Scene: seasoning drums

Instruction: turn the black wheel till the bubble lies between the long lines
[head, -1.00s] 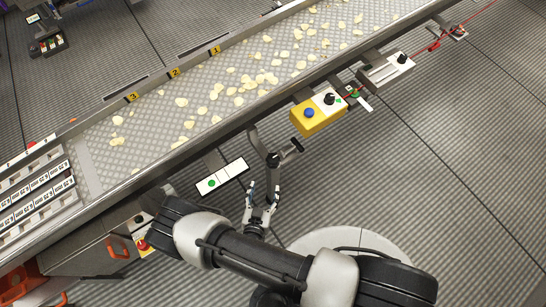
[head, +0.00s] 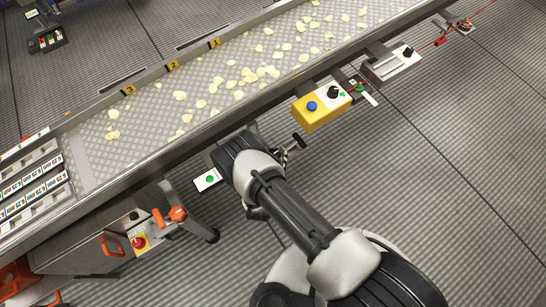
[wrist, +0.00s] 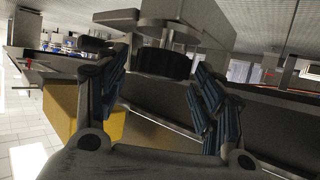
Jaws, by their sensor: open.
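In the wrist view the black ribbed wheel (wrist: 163,62) hangs under a grey bracket. My gripper (wrist: 161,74) is open, its blue-padded fingers left and right of the wheel with a gap showing. I cannot tell how deep the wheel sits between them. In the head view my arm hides the wheel and the fingers. The white level plate (head: 201,187) shows at the belt's near edge, with the green bubble (head: 210,179) on its visible left part. My arm covers the plate's right part, so the bubble's place between the long lines cannot be judged.
A yellow box (head: 318,112) with a blue button and black knob is on the rail to the right. A dark handle (head: 299,140) sticks out beside my wrist. The conveyor (head: 150,118) carries pale chips. A red stop button (head: 138,242) is at lower left.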

